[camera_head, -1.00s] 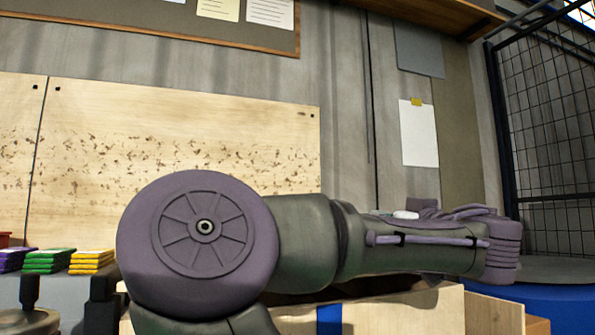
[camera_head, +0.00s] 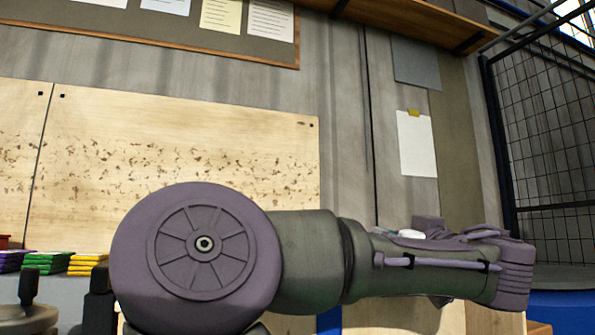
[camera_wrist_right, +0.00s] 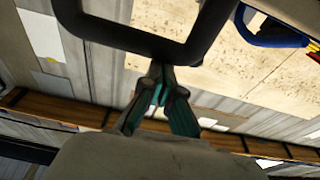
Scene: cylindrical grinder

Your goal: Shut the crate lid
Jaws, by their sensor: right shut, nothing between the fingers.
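In the head view, pale wooden panels (camera_head: 400,318) with a blue strip (camera_head: 330,321) show below my arm. They may be part of the crate, but the arm hides most of them. I cannot make out the lid or its angle. My right gripper (camera_wrist_right: 160,82) is in the right wrist view, its dark and teal fingers closed together and empty. A thick black loop (camera_wrist_right: 135,42) crosses the top of that view near the fingertips. I cannot tell what the loop belongs to or whether it touches them. My left gripper is in no view.
My large purple-grey arm covers the lower middle of the head view. Coloured stacked pieces (camera_head: 48,262) lie at the left. A stained wooden board (camera_head: 185,150) and a grey wall stand behind. A black mesh fence (camera_head: 550,150) is at the right, a wooden shelf (camera_head: 420,20) above.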

